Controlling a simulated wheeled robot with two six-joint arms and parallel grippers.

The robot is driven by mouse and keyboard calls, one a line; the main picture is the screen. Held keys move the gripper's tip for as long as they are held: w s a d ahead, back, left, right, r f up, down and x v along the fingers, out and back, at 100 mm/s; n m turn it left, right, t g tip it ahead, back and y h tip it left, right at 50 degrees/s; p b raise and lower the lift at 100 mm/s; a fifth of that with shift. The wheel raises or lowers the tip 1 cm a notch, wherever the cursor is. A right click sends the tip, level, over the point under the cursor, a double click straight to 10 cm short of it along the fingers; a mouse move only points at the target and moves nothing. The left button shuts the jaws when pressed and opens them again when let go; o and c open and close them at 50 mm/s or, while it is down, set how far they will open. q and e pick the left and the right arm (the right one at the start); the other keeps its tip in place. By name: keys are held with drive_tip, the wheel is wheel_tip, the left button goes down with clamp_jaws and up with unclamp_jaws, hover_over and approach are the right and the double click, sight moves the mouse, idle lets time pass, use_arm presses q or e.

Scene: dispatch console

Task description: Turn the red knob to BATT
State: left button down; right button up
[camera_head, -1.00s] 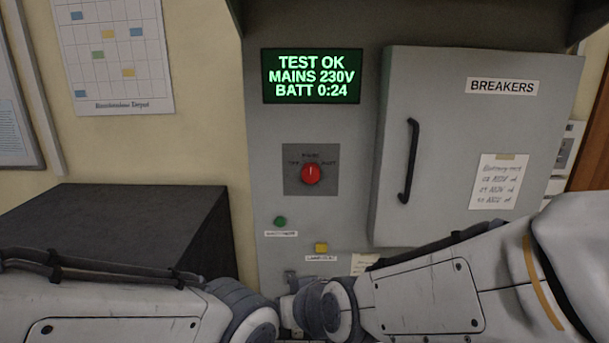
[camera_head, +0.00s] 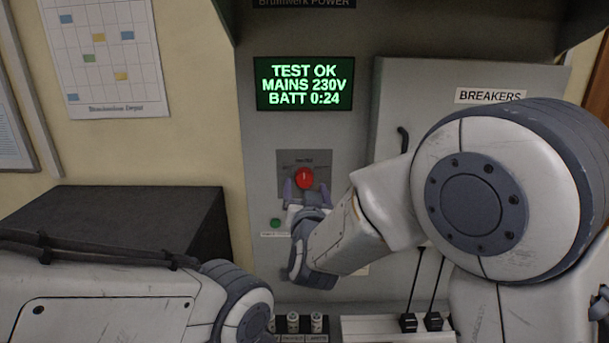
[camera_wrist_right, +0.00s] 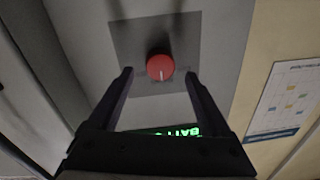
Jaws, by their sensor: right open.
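The red knob (camera_head: 304,178) sits on a dark grey plate (camera_head: 285,160) on the cabinet front. Its white mark points up, toward the middle label; the side labels are not readable now. My right gripper (camera_head: 305,188) is open just in front of and below the knob. In the right wrist view the knob (camera_wrist_right: 160,67) lies ahead, between and beyond the open fingertips (camera_wrist_right: 158,74), with no contact visible. My left arm crosses the lower left in the head view; its gripper is not in view.
A green-lit screen (camera_head: 304,83) reads TEST OK, MAINS 230V, BATT 0:24. A green button (camera_head: 275,223) is below the knob plate. The breaker door (camera_head: 450,85) with its handle (camera_head: 403,140) is at the right. A dark box (camera_head: 110,215) stands at the left.

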sight(305, 181)
use_arm(q)
drive_tip(key=shift+r+p, duration=0.5)
drive_tip(key=shift+r, duration=0.3)
use_arm(e)
drive_tip(key=shift+w, duration=1.65)
drive_tip(key=shift+c, duration=0.3)
clamp_jaws()
drive_tip(key=shift+f+b, duration=0.15)
drive_tip(key=shift+b, duration=0.35)
drive_tip(key=m+b, duration=0.5)
drive_tip(key=b, duration=0.2)
drive_tip(key=m+b, duration=0.4)
drive_tip(key=b, duration=0.4)
drive_tip(key=shift+a+f+m, duration=0.1)
drive_tip(key=shift+f+m, duration=0.1)
drive_tip(key=shift+m, duration=0.2)
use_arm(q)
wheel_tip(305, 181, down, 19)
drive_tip(key=b, duration=0.2)
drive_tip(key=shift+r+b, duration=0.2)
drive_tip(key=shift+b, duration=0.1)
use_arm(e)
drive_tip(key=shift+r+m+t, duration=0.2)
drive_tip(key=shift+m+t, duration=0.1)
drive_tip(key=shift+m, duration=1)
drive_tip(key=shift+h, duration=0.3)
